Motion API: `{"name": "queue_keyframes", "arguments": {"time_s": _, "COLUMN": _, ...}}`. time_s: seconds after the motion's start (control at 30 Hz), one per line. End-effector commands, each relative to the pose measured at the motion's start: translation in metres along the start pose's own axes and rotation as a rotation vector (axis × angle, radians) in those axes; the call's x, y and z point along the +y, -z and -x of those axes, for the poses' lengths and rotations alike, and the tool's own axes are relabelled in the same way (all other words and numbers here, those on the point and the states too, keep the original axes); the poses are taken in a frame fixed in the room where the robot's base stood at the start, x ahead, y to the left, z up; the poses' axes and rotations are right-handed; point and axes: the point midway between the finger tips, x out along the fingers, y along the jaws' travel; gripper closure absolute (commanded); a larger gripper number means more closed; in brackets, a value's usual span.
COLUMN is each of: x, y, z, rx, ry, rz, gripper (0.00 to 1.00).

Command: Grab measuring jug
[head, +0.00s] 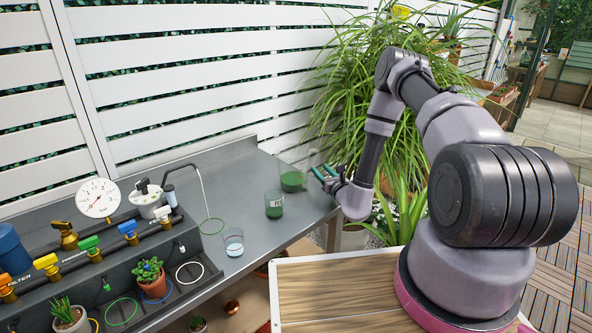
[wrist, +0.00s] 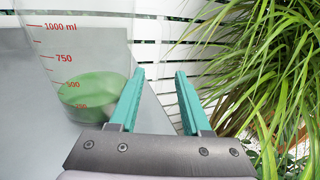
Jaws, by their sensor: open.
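The measuring jug (head: 293,181) is clear, with green contents in its lower part. It stands upright at the far right end of the grey bench. In the wrist view the jug (wrist: 85,85) fills the left side, with red marks up to 1000 ml; its top is cut off. My gripper (head: 324,173) is just right of the jug in the head view. In the wrist view my gripper (wrist: 160,75) is open, its teal fingers empty. The left finger overlaps the jug's lower right edge in the picture; I cannot tell whether they touch. The jug is not between the fingers.
A labelled green jar (head: 274,205) stands in front of the jug, and a small glass (head: 234,242) nearer still. A thin curved pipe (head: 203,190) rises to the left. A white slatted fence (head: 200,80) is behind. A leafy plant (head: 350,90) crowds the right side.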

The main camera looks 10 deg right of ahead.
Motion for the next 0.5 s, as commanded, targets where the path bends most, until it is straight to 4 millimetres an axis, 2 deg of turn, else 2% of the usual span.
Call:
{"name": "queue_keyframes", "arguments": {"time_s": 0.1, "x": 0.0, "y": -0.001, "z": -0.014, "rx": -0.002, "ry": 0.0, "rz": 0.0, "gripper": 0.52}}
{"name": "queue_keyframes", "arguments": {"time_s": 0.27, "x": 0.0, "y": -0.001, "z": -0.026, "rx": -0.002, "ry": 0.0, "rz": -0.001, "gripper": 0.52}}
{"name": "queue_keyframes", "arguments": {"time_s": 0.5, "x": -0.002, "y": 0.0, "z": -0.061, "rx": -0.002, "ry": -0.001, "rz": 0.001, "gripper": 0.52}}
